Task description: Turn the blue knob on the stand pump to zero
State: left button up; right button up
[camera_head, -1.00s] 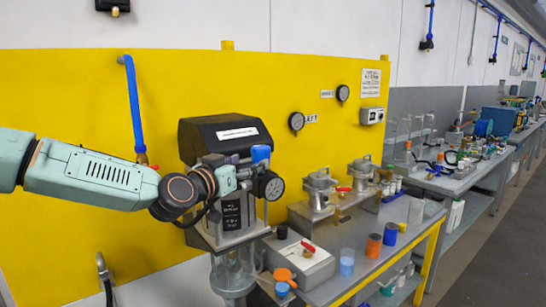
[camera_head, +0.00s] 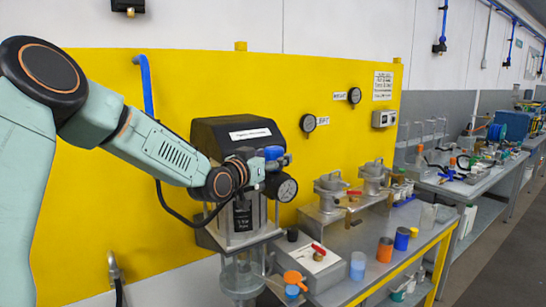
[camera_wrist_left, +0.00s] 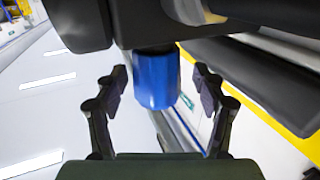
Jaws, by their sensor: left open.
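The stand pump (camera_head: 235,132) has a black top housing with a white label, a metal body and a glass vessel below. The blue knob (camera_head: 273,152) is at the housing's right side, above a round dial gauge (camera_head: 283,187). My left gripper (camera_head: 271,164) is at the knob, reaching in from the left; its fingers are small and partly unclear in the head view. In the left wrist view the blue knob (camera_wrist_left: 155,82) is between the two open fingers of my left gripper (camera_wrist_left: 160,84), with gaps on both sides. My right gripper is out of view.
A grey bench (camera_head: 345,285) right of the pump holds a box with a red-handled valve (camera_head: 316,257), coloured cups (camera_head: 385,250) and metal pots (camera_head: 330,190). A yellow panel (camera_head: 340,140) stands behind. Open floor (camera_head: 500,260) is at right.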

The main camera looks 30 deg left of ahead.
pick_arm(q)
jog(key=shift+w+f, duration=0.1)
jog(key=shift+w, duration=0.35)
jog(key=shift+d, duration=0.4)
jog(key=shift+a, duration=0.35)
jog(key=c, duration=0.6)
jog(key=shift+d, duration=0.2)
jog(key=shift+c, duration=2.8)
